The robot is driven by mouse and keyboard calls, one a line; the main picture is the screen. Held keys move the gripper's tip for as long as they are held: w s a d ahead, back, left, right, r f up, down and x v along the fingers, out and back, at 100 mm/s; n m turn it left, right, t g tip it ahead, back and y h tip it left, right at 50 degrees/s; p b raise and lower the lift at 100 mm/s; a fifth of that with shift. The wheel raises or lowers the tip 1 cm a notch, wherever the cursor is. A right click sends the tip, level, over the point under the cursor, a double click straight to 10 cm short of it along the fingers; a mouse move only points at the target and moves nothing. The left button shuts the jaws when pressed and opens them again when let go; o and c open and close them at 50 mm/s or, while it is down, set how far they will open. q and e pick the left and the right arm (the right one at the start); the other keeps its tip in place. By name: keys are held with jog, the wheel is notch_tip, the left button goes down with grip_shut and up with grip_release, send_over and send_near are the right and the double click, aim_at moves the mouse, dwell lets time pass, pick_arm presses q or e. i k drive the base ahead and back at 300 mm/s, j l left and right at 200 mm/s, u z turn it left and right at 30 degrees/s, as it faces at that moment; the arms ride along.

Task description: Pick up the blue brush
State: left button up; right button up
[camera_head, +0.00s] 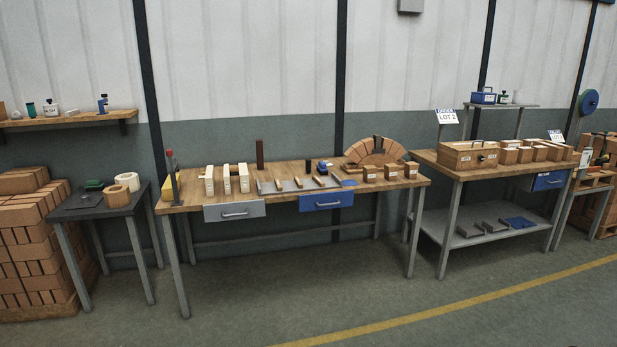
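A small blue object (323,167) stands on the middle wooden workbench (240,199), behind the row of tools. It is too small to tell for sure whether it is the blue brush. A flat blue piece (349,183) lies near the bench's front edge, to the right of it. Neither of my grippers is in view.
White blocks (227,180) and several wooden-handled tools (298,184) crowd the bench, with a brick arch (377,152) at its right. A small dark table (84,207) stands left, and another bench (431,160) right. The floor (300,300) in front is clear.

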aim_at(321, 168)
jog(key=i+u, duration=0.1)
jog(key=i, duration=1.75)
